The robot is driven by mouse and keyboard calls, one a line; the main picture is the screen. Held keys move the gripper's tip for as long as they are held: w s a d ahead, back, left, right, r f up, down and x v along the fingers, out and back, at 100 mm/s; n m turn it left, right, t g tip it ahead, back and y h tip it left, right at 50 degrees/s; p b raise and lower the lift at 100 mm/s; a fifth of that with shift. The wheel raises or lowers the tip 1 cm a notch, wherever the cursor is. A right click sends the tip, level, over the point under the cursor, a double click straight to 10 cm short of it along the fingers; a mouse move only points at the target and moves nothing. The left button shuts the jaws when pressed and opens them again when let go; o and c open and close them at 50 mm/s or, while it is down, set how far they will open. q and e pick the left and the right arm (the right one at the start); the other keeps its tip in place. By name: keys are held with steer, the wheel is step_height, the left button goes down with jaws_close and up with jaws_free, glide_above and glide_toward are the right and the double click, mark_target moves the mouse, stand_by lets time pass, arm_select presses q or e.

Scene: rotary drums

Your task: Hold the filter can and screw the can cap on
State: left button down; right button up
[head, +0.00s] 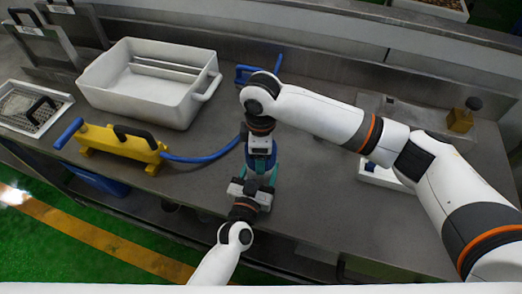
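My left gripper (251,188) reaches in from the bottom, at the middle of the table. My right gripper (260,150) comes from the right arm and points down just beyond it, so the two nearly meet. Small blue and teal parts show between them. I cannot tell which of these belong to the filter can, the can cap or the gripper fingers. The can and cap are not clearly visible, being mostly covered by the grippers. Whether either gripper's fingers are closed is too small and hidden to tell.
A white tub (190,105) stands at the back left. A yellow tool with a blue handle (118,146) and blue hose (205,158) lies left of the grippers. A white tray (372,174) is partly under my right arm. A brass-coloured block (460,120) stands at the right.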

steer(key=shift+m, duration=0.6)
steer(key=o, duration=1.1)
steer(key=shift+r, duration=0.1)
steer(key=shift+r, duration=2.15)
steer(key=shift+c, duration=0.5)
steer(key=m, duration=0.1)
steer(key=r+m, duration=0.1)
steer(key=shift+r+m, duration=0.25)
steer(key=shift+m, duration=0.05)
step_height(320, 180, up, 2)
steer(key=m, duration=0.4)
